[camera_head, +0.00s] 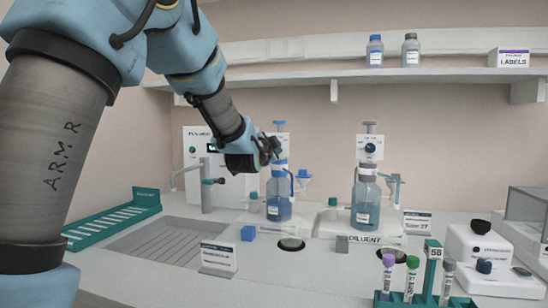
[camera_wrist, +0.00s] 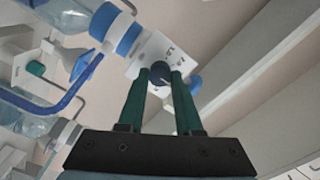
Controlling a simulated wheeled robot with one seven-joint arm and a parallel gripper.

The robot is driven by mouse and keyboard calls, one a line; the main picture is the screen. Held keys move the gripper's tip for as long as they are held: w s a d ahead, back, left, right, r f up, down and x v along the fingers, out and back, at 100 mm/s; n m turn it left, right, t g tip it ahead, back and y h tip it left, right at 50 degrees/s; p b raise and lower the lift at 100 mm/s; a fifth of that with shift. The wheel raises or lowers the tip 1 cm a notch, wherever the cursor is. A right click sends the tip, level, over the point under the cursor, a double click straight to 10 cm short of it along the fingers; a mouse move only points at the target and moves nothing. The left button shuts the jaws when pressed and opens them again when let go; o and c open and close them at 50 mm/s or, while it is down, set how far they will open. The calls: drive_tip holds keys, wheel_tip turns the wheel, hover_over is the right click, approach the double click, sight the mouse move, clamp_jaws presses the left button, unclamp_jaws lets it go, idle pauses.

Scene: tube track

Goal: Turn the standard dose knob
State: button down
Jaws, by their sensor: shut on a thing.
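The dose knob (camera_wrist: 160,72) is a small dark round knob on a white faceplate (camera_wrist: 148,48) with small printed marks. My gripper (camera_wrist: 160,78) is shut on it, with one green finger on each side. In the head view my gripper (camera_head: 274,147) is at the top of the left dispenser, which stands on a blue-liquid bottle (camera_head: 278,208). The dispenser's blue collar and bottle neck (camera_wrist: 125,35) show in the wrist view. The right dispenser has its own white faceplate (camera_head: 370,148) with a dark knob.
The right bottle (camera_head: 366,205) stands behind a DILUENT label (camera_head: 364,239). A tap (camera_head: 206,190) and drain tray (camera_head: 165,240) lie to the left. A tube rack (camera_head: 425,297) and white machine (camera_head: 490,260) are at front right. A shelf (camera_head: 280,75) runs above.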

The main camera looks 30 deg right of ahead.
drive_tip(key=shift+f+m+b, duration=0.1)
drive_tip(key=shift+m+b, duration=0.9)
drive_tip(key=shift+m, duration=0.5)
drive_tip(key=c, duration=0.6)
unclamp_jaws()
drive_tip(key=b+v, duration=0.2)
drive_tip(key=v, duration=0.9)
drive_tip(key=shift+b, duration=0.3)
